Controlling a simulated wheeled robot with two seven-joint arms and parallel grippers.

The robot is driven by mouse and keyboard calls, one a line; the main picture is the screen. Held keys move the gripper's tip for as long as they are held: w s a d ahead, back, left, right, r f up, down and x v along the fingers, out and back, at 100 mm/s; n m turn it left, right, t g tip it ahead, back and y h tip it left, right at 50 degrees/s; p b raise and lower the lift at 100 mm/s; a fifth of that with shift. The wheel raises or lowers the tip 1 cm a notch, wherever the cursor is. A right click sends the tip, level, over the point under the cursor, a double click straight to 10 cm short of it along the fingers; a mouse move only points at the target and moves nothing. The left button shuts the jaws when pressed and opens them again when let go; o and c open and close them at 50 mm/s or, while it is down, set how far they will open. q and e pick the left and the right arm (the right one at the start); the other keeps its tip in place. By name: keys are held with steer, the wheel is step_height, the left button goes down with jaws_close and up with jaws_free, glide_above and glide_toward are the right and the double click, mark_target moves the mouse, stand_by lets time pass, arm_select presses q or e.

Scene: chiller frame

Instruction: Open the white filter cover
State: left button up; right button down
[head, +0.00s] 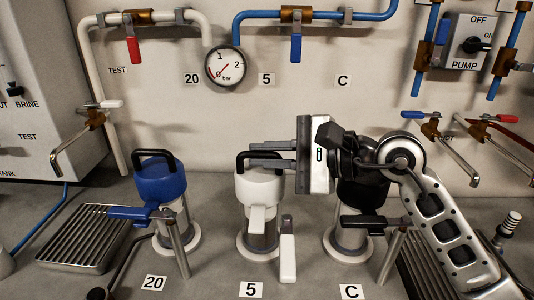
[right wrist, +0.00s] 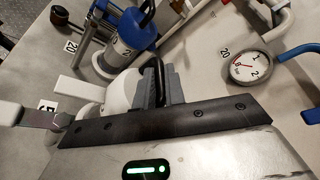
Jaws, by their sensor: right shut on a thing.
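The white filter cover (head: 258,186) sits on the middle filter housing, above the label 5. It has a black loop handle on top and looks upright and seated. My right gripper (head: 266,156) comes in from the right, with its fingers at the handle, and is shut on it. In the right wrist view, the grey fingers (right wrist: 166,84) are on both sides of the black handle (right wrist: 156,66), above the white cover (right wrist: 122,90). My left gripper is not in view.
A blue-capped filter (head: 160,182) with a blue lever stands to the left. A black-capped filter (head: 352,215) stands to the right, partly behind my right gripper. A pressure gauge (head: 223,66) and pipes are on the wall behind. A drain grate (head: 80,236) lies at the left.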

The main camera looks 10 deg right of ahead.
steer(key=shift+w+r, duration=0.1)
steer(key=shift+w+d+r+m+g+p, duration=0.2)
steer(key=shift+w+r+m+g+p, duration=0.1)
steer(key=shift+w+r+m+p, duration=0.25)
steer(key=shift+w+d+r+m+g+p, duration=0.1)
steer(key=shift+w+r+m+g+p, duration=0.1)
steer(key=shift+w+m, duration=0.15)
steer(key=shift+w+r+m+g+p, duration=0.1)
steer(key=shift+w+m+g+p, duration=0.1)
steer(key=shift+w+m, duration=0.1)
steer(key=shift+w+d+r+m+g+h+p, duration=0.2)
steer(key=shift+w+m+g, duration=0.1)
steer(key=shift+w+m, duration=0.2)
steer(key=shift+w+d+r+m+g+h+p, duration=0.1)
steer(key=shift+w+m+g+p, duration=0.1)
steer(key=shift+w+m+g, duration=0.3)
steer(key=shift+w+m, duration=0.3)
steer(key=shift+w, duration=0.4)
